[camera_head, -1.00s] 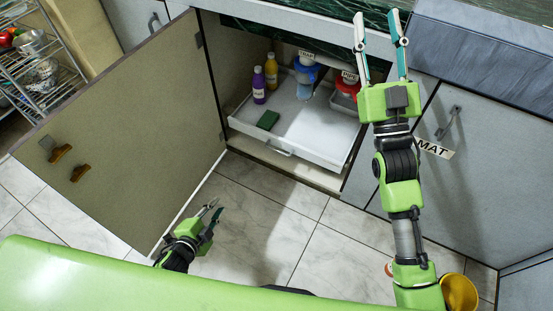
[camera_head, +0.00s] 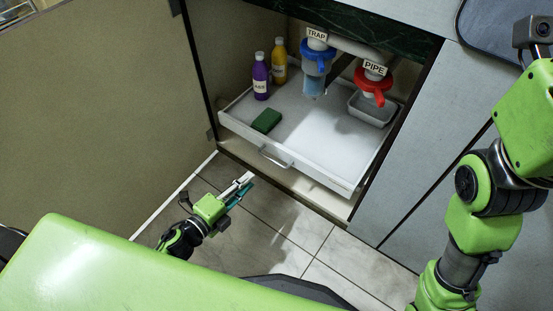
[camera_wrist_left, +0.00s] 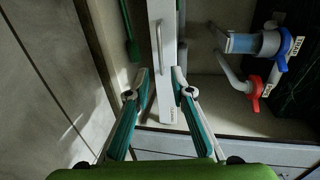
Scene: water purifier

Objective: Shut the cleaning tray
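The cleaning tray (camera_head: 300,141) is a shallow white drawer pulled partly out of the open cabinet under the counter. It holds a purple bottle (camera_head: 260,78), a yellow bottle (camera_head: 280,64), a green sponge (camera_head: 266,121) and a grey tub (camera_head: 372,108). Its front panel carries a bar handle (camera_head: 274,157). My left gripper (camera_head: 247,183) is in front of and below that panel, left of the handle in the picture. The left wrist view shows its two fingers (camera_wrist_left: 161,80) spread, with the panel and handle (camera_wrist_left: 159,46) beyond them. My right gripper is out of view.
The open cabinet door (camera_head: 95,110) stands at the left. A blue-handled fitting labelled TRAP (camera_head: 317,60) and a red-handled one labelled PIPE (camera_head: 373,82) hang over the tray. Bare tiled floor (camera_head: 290,228) lies in front.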

